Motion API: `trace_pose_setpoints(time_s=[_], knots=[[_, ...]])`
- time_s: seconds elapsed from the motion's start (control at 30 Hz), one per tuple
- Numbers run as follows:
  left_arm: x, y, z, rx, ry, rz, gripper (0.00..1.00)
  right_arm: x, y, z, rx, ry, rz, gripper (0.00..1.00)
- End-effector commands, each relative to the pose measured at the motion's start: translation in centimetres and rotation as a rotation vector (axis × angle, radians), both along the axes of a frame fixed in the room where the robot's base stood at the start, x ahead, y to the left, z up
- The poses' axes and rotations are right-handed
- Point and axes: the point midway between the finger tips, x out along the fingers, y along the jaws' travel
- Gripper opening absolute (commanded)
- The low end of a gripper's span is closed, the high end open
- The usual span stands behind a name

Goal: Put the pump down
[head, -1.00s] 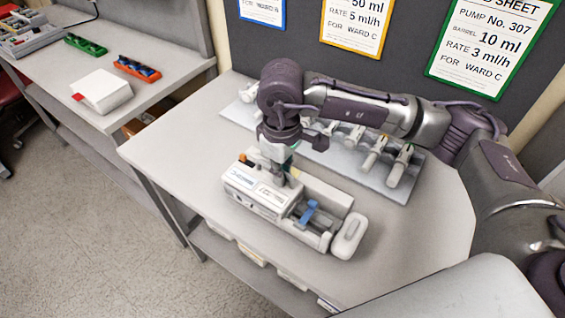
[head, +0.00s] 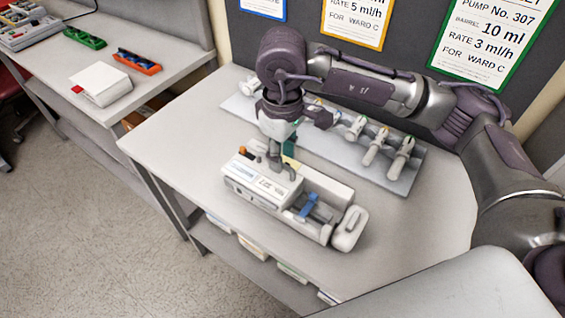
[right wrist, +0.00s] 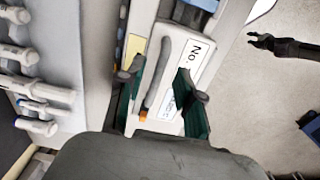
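The pump (head: 265,185), a long white syringe pump with a blue clamp and a grey carry handle, sits on the table, seemingly flat. My right gripper (head: 284,158) is directly above its labelled end. In the right wrist view, the green-padded fingers of this gripper (right wrist: 161,100) are spread apart on either side of the pump's handle (right wrist: 158,78), with gaps visible. The pump's "No." label (right wrist: 196,62) shows beside the handle, its number partly hidden by a finger. A dark gripper, apparently my left (right wrist: 284,46), appears small over the floor in the wrist view.
A pale tray (head: 408,180) with several syringes lies behind the pump. Order sheets hang on the dark panel (head: 300,45). The table (head: 185,135) is clear to the left and right of the pump. A side bench (head: 160,80) holds a white box and coloured racks.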

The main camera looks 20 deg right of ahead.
Motion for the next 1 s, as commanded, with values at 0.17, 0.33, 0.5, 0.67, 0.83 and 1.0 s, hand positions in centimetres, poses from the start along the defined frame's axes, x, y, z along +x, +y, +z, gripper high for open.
trace_pose_setpoints(time_s=[0.17,0.33,0.5,0.67,0.83,1.0], knots=[[0.1,0.0,-0.9,0.0,-0.001,0.0,0.38,0.1,0.1,4.0,0.001,-0.006,0.001,0.36],[0.1,0.0,-1.2,0.001,-0.001,0.0,0.38,0.1,0.1,6.9,0.0,-0.004,0.001,0.36],[0.1,0.1,-1.3,0.001,-0.002,0.0,0.38,0.0,0.0,8.5,0.0,0.0,0.001,0.36],[0.1,0.1,-1.3,0.001,-0.002,0.0,0.38,0.0,0.1,8.8,-0.001,0.001,0.001,0.36],[0.1,0.1,-1.3,0.002,-0.002,0.0,0.38,0.0,0.0,8.8,-0.001,0.001,0.001,0.36],[0.1,0.1,-1.3,0.001,-0.002,0.001,0.38,0.0,0.1,8.8,0.0,0.0,0.001,0.36]])
